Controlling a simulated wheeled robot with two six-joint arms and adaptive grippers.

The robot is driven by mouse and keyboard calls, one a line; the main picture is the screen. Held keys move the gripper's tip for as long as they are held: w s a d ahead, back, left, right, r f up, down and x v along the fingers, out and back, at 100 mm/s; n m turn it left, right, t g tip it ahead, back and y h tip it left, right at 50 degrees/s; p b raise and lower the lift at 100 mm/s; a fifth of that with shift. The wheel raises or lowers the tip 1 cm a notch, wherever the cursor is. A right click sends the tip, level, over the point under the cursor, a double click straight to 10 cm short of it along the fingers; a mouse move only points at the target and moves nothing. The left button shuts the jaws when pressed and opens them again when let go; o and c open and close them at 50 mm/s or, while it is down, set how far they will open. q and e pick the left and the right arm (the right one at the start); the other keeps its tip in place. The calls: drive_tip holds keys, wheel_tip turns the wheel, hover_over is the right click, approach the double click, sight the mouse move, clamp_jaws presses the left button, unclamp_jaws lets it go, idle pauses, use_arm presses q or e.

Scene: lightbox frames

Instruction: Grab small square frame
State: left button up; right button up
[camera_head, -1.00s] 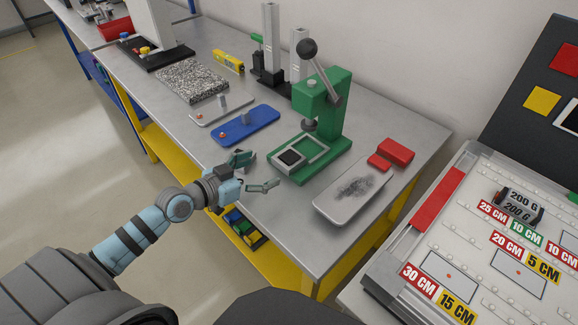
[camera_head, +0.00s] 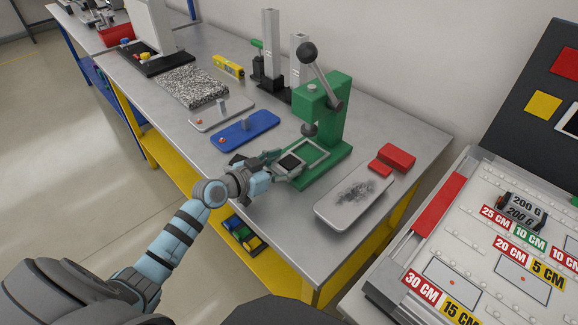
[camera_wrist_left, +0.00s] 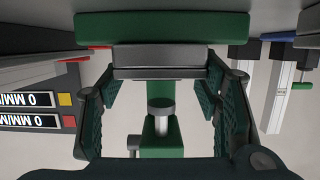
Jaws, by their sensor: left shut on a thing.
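I cannot tell whether the frame still touches the base. My right gripper is not in view.
A blue plate (camera_head: 244,132) lies behind my left gripper. A grey tray with a dark smudge (camera_head: 353,195) and red blocks (camera_head: 396,157) lie right of the press. A ruled board with weights (camera_head: 480,255) stands at the right. The table's front edge is close to my arm.

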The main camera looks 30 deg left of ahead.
use_arm(q)
drive_tip(key=shift+c, duration=1.2)
